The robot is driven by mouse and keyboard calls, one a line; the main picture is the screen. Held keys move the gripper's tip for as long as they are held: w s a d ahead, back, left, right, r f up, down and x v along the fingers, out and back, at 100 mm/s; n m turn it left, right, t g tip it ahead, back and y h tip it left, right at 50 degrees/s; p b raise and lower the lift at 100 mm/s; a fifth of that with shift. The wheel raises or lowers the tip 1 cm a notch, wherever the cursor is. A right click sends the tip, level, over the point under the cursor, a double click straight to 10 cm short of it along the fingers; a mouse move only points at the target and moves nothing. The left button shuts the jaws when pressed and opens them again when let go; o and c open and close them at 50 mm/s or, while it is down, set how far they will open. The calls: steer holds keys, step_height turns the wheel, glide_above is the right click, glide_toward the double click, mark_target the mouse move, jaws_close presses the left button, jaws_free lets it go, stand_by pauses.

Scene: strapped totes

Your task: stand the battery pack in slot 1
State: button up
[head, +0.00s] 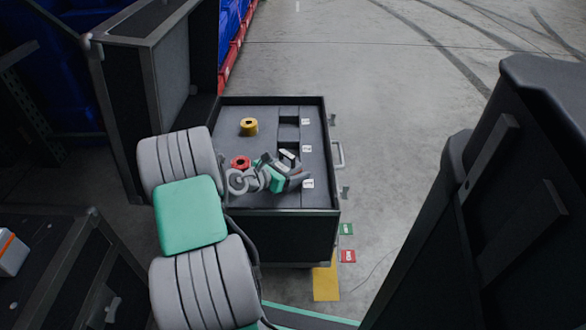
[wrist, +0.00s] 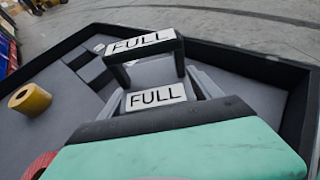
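The battery pack (wrist: 150,72) shows in the wrist view as a grey block with a black handle and white "FULL" labels. In the head view the pack (head: 288,156) is small and partly covered by my gripper (head: 283,168). My gripper appears shut on the pack, low over the right side of the open tote; the finger contact is mostly hidden. The tote's grey foam insert (head: 226,134) has a column of dark slots along its right side, beside small white labels (head: 306,121). The far slot (head: 288,133) looks empty. The label numbers are too small to read surely.
A yellow spool (head: 249,126) and a red spool (head: 240,162) stand on the foam, left of the slots. The tote's raised rim (head: 325,150) surrounds the insert. A tall dark case (head: 540,180) stands at right. Open floor lies behind the tote.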

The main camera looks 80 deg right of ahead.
steer(key=shift+o, duration=0.8)
steer(key=shift+r, duration=0.35)
steer(key=p+v, duration=0.4)
steer(key=v, duration=0.8)
steer(key=shift+r, duration=0.2)
